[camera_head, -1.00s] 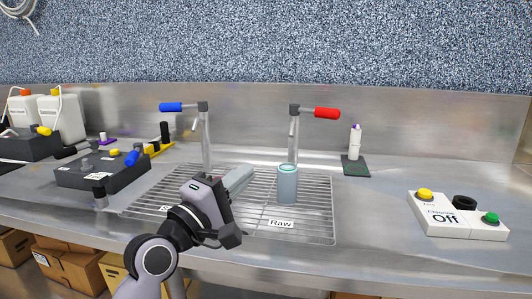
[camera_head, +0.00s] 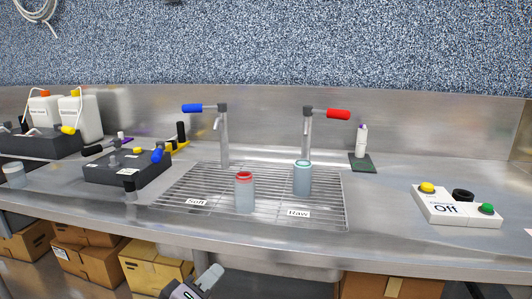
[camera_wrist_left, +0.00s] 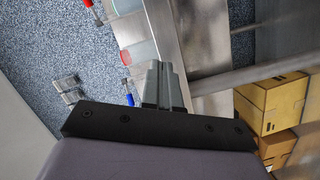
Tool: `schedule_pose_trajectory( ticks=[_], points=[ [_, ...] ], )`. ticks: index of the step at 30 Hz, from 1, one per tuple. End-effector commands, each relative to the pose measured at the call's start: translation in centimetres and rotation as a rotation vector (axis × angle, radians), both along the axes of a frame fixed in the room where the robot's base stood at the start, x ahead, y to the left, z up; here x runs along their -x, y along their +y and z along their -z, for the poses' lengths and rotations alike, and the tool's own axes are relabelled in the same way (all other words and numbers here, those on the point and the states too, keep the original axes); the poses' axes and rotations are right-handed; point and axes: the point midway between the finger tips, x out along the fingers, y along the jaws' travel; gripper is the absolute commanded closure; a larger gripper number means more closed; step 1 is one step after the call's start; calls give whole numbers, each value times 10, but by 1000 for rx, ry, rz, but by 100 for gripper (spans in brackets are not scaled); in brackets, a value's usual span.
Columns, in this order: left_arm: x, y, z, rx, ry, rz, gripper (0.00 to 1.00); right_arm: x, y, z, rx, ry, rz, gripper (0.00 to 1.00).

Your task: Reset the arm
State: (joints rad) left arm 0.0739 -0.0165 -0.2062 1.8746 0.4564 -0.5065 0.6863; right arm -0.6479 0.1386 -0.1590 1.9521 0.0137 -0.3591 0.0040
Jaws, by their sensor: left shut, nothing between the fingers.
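My left gripper (camera_head: 208,278) is low at the bottom edge of the head view, below the counter's front edge, with most of the arm out of frame. Its two grey fingers (camera_wrist_left: 163,88) are together and empty in the left wrist view. A clear cup with a red rim (camera_head: 245,196) stands upright on the drain rack (camera_head: 330,220), right of the "Soft" label. A cup with a blue-green rim (camera_head: 302,179) stands upright behind the "Raw" label. Both cups are apart from the gripper. My right gripper is not in view.
A blue-handled tap (camera_head: 223,140) and a red-handled tap (camera_head: 307,135) rise behind the rack. A white button box (camera_head: 447,207) sits at right, a dark device (camera_head: 128,167) at left. Cardboard boxes (camera_head: 155,268) lie under the counter.

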Motion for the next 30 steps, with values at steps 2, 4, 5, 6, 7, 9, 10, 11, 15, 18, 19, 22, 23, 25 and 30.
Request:
schedule_pose_trajectory(
  ticks=[2, 4, 5, 6, 7, 9, 10, 11, 15, 18, 19, 22, 23, 25, 30],
  points=[
    [24, 15, 41, -152, 33, -24, 100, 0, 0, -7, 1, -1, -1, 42],
    [46, 28, 72, -287, 55, -31, 100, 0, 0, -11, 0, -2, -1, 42],
    [56, 33, 85, -346, 64, -30, 100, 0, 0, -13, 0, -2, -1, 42],
    [70, 40, 101, -425, 76, -27, 100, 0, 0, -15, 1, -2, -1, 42],
    [82, 45, 112, -485, 85, -20, 100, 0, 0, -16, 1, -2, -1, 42],
    [110, 56, 137, -623, 104, 3, 100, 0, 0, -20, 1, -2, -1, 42],
    [122, 61, 147, -681, 112, 16, 100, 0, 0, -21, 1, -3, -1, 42],
    [135, 65, 156, -737, 119, 31, 100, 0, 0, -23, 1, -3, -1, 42],
    [186, 82, 187, -960, 142, 110, 100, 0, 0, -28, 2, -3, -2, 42],
    [212, 90, 198, -1067, 145, 159, 100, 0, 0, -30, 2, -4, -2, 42],
    [218, 91, 201, -1091, 146, 171, 100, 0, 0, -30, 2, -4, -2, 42],
    [229, 94, 206, -1137, 148, 196, 100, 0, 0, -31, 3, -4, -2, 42],
    [231, 95, 206, -1144, 146, 200, 100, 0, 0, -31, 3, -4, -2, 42],
    [232, 95, 207, -1153, 145, 204, 100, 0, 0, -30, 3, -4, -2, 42],
    [232, 95, 207, -1151, 146, 203, 100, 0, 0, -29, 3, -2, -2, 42]
  ],
)
